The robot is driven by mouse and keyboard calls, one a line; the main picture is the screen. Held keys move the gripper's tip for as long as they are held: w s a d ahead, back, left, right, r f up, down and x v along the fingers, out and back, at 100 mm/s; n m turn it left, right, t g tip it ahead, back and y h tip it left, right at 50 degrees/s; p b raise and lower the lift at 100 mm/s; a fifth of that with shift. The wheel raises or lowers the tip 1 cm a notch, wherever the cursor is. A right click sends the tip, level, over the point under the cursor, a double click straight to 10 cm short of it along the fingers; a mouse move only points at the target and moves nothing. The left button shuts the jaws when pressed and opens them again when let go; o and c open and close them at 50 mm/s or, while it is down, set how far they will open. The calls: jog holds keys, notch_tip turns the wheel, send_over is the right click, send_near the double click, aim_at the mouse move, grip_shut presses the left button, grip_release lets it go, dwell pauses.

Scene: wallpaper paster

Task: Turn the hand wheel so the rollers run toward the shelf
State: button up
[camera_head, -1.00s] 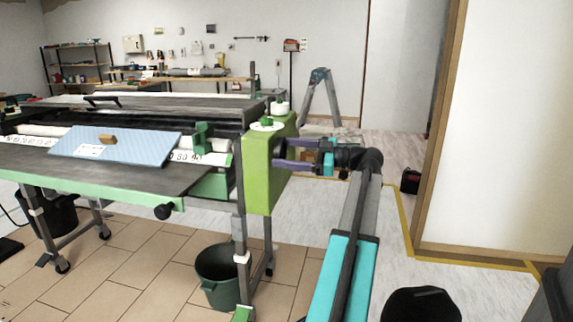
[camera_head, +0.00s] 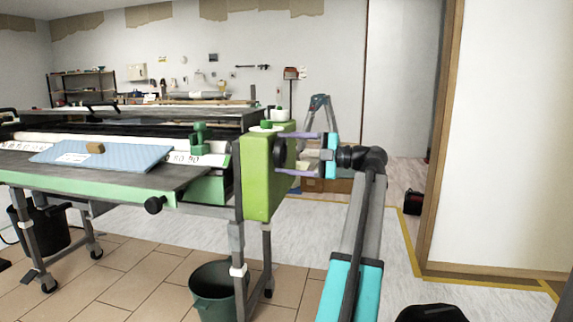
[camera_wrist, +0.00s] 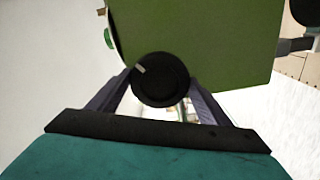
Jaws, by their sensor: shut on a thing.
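The wallpaper paster is a long table machine with a green box (camera_head: 259,180) at its right end. A black round hand wheel (camera_wrist: 160,80) with a pale mark sits on the side of that box, seen close in the wrist view. My gripper (camera_head: 284,152) reaches in from the right, its purple fingers on either side of the wheel and shut on it. In the wrist view the mark lies at the wheel's upper left. The shelf (camera_head: 82,88) stands at the back left wall.
A blue pad with a wooden block (camera_head: 96,148) lies on the paster's table. A dark green bucket (camera_head: 216,290) stands on the floor below the box. A stepladder (camera_head: 320,118) is behind.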

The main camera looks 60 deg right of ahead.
jog(key=shift+s+f+n+b, duration=0.15)
jog(key=shift+n+b, duration=0.1)
jog(key=shift+n, duration=0.3)
jog(key=shift+w+f+n+b, duration=0.1)
jog(key=shift+n+b, duration=0.15)
jog(key=shift+n, duration=0.3)
jog(key=o, duration=1)
jog(key=shift+s+r, duration=0.1)
jog(key=shift+r, duration=0.1)
